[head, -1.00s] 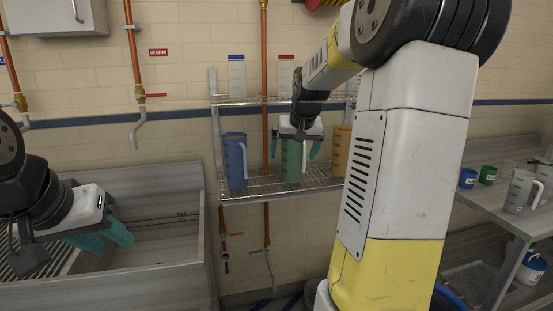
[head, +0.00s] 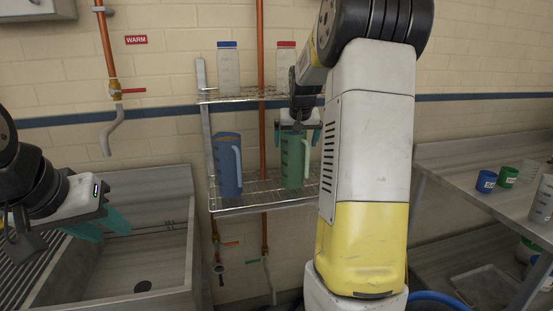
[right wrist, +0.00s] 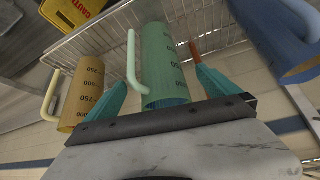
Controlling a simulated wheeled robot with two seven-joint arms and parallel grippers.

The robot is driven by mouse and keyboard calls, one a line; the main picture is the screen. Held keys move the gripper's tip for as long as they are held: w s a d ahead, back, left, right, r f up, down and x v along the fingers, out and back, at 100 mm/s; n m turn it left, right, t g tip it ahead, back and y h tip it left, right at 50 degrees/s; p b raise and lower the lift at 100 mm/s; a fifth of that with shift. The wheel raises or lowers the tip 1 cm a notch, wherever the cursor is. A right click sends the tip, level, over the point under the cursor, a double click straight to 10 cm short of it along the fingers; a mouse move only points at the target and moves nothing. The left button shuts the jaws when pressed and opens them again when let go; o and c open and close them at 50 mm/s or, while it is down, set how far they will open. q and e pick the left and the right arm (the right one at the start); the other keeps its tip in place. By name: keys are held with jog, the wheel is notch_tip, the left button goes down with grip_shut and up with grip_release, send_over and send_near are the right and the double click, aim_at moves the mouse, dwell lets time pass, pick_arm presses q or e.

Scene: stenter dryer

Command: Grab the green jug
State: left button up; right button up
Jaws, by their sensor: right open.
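The green jug (head: 292,164) stands upright on the lower wire shelf. My right gripper (head: 297,133) is at its upper part, with the jaws open. In the right wrist view the green jug (right wrist: 166,62) lies between the two teal fingers of my right gripper (right wrist: 164,80), its handle on the left side by one finger. I see a gap on the right side; I cannot tell whether the left finger touches the handle. My left gripper (head: 101,223) is over the sink at the left, its teal fingers apart and nothing seen between them.
A blue jug (head: 228,164) stands left of the green one on the wire shelf (head: 262,203). An orange jug (right wrist: 81,93) stands on its other side. Bottles with blue (head: 228,68) and red caps (head: 286,68) stand above. A sink (head: 150,275) is at left.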

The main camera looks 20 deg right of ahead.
aim_at(294, 153)
jog(key=x, duration=0.8)
jog(key=shift+w+r, duration=0.1)
jog(key=c, duration=1.4)
jog(key=shift+r, duration=0.15)
